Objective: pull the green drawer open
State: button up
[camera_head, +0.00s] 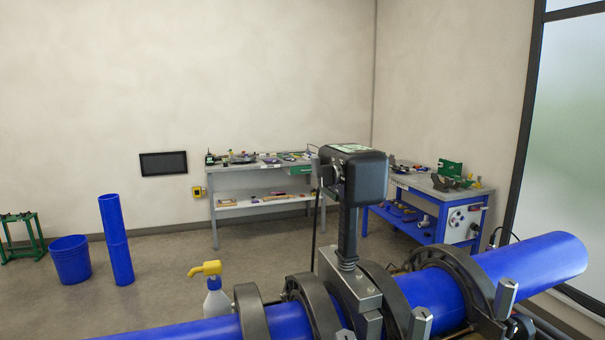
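A small green drawer front (300,171) shows under the top of the grey workbench (225,168) at the back wall. It is far off, and the black boxed device in front stands close to its right side. The drawer looks flush with the bench, but it is too small to tell for sure. No handle can be made out. My gripper does not show in this view.
A blue pipe (430,291) in black clamps crosses the foreground, with a black boxed device (365,177) upright on it. A yellow-topped spray bottle (216,300), upright blue pipe (116,240) and blue bucket (70,260) stand left. A blue-framed bench (440,192) stands right.

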aim_at(301, 167)
jog(key=z, duration=2.05)
jog(key=i, duration=4.9)
jog(key=u, duration=0.65)
